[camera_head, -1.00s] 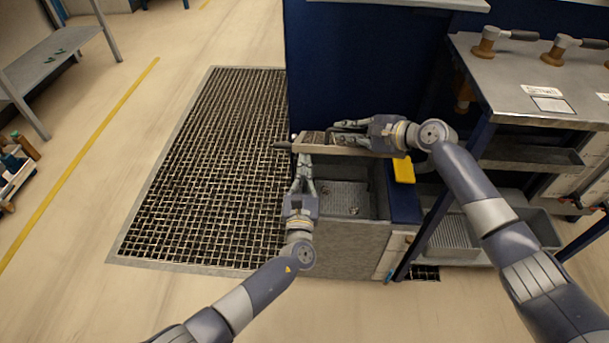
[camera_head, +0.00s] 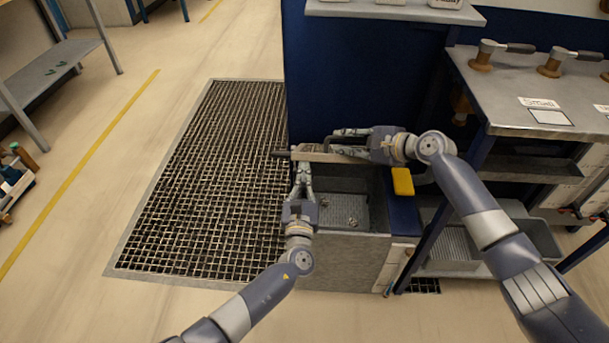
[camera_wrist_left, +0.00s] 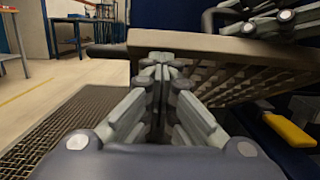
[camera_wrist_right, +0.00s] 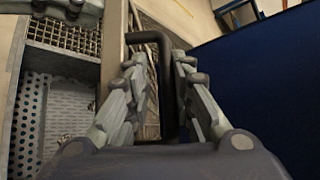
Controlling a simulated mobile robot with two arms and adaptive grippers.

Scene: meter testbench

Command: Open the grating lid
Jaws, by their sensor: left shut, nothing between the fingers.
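The grating lid (camera_head: 318,156) is raised and tilted above the open grey basin (camera_head: 376,206). In the left wrist view the lid's pale edge (camera_wrist_left: 215,50) runs across with the grating below it. My left gripper (camera_head: 303,167) is shut and empty, its tips at or just under the lid's front edge; contact is unclear. My right gripper (camera_head: 340,143) is at the lid's far side, its fingers apart. In the right wrist view the dark bent handle (camera_wrist_right: 168,85) and part of the grating lie between those fingers; whether they touch is unclear.
A yellow object (camera_head: 402,181) lies on the blue rim right of the basin. A blue panel (camera_head: 365,70) rises behind. A floor grate (camera_head: 205,180) is to the left. A metal table (camera_head: 530,95) with wooden-based tools stands right.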

